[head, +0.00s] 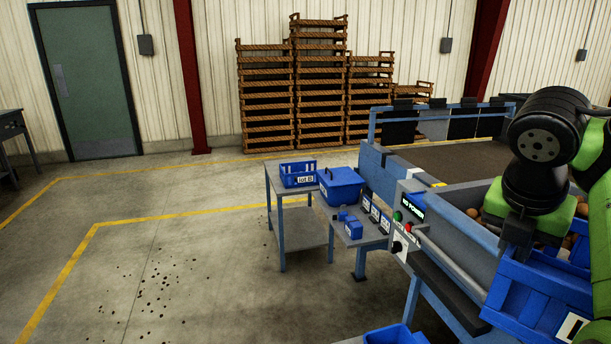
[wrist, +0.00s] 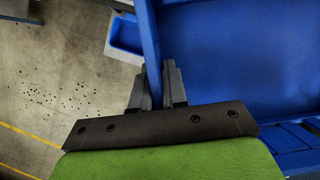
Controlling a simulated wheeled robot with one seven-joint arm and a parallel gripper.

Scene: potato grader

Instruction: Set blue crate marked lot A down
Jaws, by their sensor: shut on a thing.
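A blue crate (head: 545,289) hangs at the right of the head view, in front of the grader. Its white label is cut by the frame edge, so I cannot read the lot letter. My gripper (head: 516,236) is shut on the crate's rim. In the wrist view my gripper's two fingers (wrist: 157,86) pinch the blue wall of the crate (wrist: 240,65), whose visible inside looks empty. The crate's far side is out of frame, and my arm hides part of it in the head view.
A blue crate marked lot B (head: 298,180) and a lidded blue box (head: 341,186) stand on a side table (head: 287,197). Small blue boxes (head: 352,228) sit beside the control panel (head: 409,215). Another blue crate (head: 395,336) shows at the bottom edge.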

